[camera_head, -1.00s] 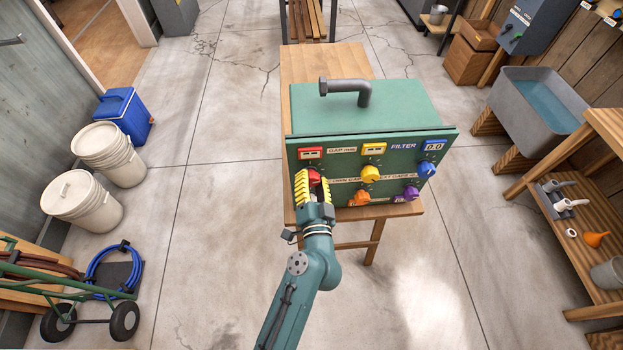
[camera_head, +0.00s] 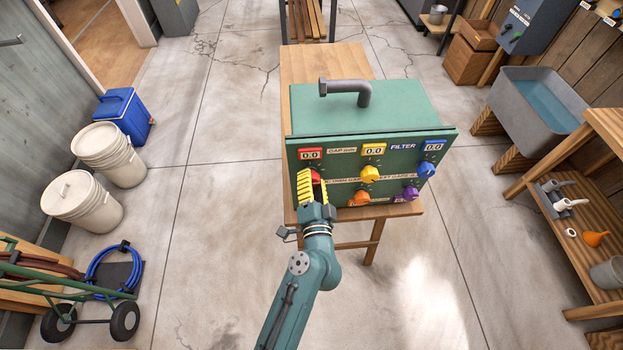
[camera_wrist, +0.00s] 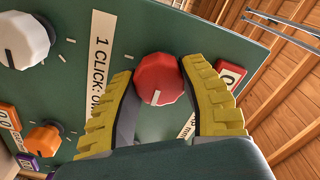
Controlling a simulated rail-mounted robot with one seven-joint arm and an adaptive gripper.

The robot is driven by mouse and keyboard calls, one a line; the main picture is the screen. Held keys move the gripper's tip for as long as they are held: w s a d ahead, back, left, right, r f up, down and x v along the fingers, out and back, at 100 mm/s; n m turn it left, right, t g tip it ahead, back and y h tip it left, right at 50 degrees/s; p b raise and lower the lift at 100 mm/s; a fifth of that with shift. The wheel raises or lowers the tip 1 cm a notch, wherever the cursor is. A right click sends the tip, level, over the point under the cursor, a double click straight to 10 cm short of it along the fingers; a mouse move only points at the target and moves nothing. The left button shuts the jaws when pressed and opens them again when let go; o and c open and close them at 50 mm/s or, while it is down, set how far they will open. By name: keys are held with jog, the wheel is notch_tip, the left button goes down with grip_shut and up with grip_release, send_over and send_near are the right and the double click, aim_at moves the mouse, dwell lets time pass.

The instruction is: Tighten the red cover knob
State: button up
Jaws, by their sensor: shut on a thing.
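In the head view the knob (camera_head: 316,175) is partly hidden by my gripper (camera_head: 312,187). In the wrist view my gripper (camera_wrist: 161,84) has its two yellow ribbed fingers on either side of the knob, closed on it. The red display (camera_head: 310,154) above the knob reads 0.0.
The panel box (camera_head: 300,140) also carries a yellow knob (camera_head: 369,174), a blue knob (camera_head: 427,169), an orange knob (camera_head: 360,198) and a purple knob (camera_head: 411,193). It stands on a wooden table (camera_head: 300,65).

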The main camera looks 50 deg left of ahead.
jog(key=o, duration=1.2)
jog(key=shift+w+r, duration=0.1)
jog(key=shift+w, duration=0.05)
jog(key=v, duration=1.2)
